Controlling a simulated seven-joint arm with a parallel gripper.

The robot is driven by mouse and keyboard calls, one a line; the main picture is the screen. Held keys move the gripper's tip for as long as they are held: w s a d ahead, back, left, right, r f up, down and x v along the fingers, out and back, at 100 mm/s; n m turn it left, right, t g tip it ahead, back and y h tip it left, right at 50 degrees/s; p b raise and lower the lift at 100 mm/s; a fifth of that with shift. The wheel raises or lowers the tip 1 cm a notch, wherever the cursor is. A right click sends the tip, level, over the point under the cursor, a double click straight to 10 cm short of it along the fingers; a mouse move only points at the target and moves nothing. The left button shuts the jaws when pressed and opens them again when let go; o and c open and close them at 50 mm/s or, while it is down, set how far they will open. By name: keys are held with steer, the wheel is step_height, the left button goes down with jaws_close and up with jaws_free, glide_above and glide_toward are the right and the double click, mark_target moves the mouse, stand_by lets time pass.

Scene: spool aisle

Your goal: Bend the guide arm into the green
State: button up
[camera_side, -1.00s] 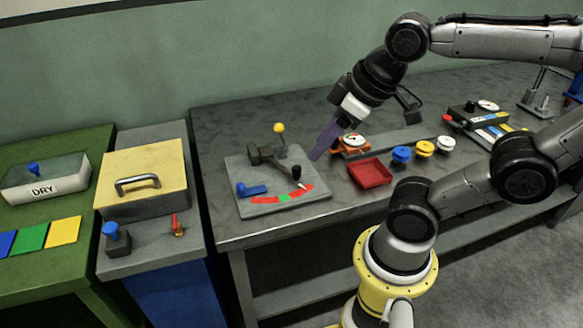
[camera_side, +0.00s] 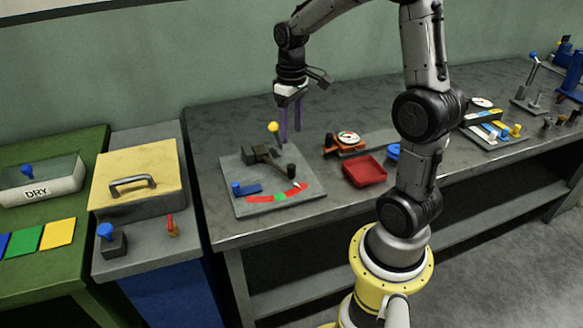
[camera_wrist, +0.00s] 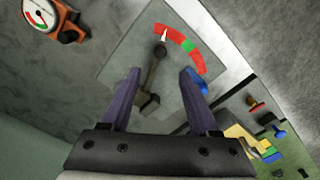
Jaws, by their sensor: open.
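The guide arm (camera_side: 270,159) is a dark lever on a grey plate (camera_side: 239,207), with a dark upright knob near its outer end. It shows in the wrist view (camera_wrist: 153,76), where its white pointer tip lies on the red part of the arc, to one side of the green segment (camera_wrist: 187,45). The green segment also shows in the side view (camera_side: 280,196). My gripper (camera_side: 290,140) points down above the back of the plate, open and empty. In the wrist view, the guide arm appears between my gripper's fingers (camera_wrist: 160,73); they look apart from it.
A yellow ball on a stem (camera_side: 273,127) stands at the plate's back, close to my fingers. A blue handle (camera_side: 247,189) is at the plate's left. An orange gauge (camera_side: 347,141) and red tray (camera_side: 364,171) are to the right.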

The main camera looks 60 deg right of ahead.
mark_target(291, 166)
step_height(291, 166, down, 13)
steer(key=shift+r, duration=0.1)
stand_by(0.3)
steer(key=shift+c, duration=0.3)
jaws_close()
stand_by(1.1)
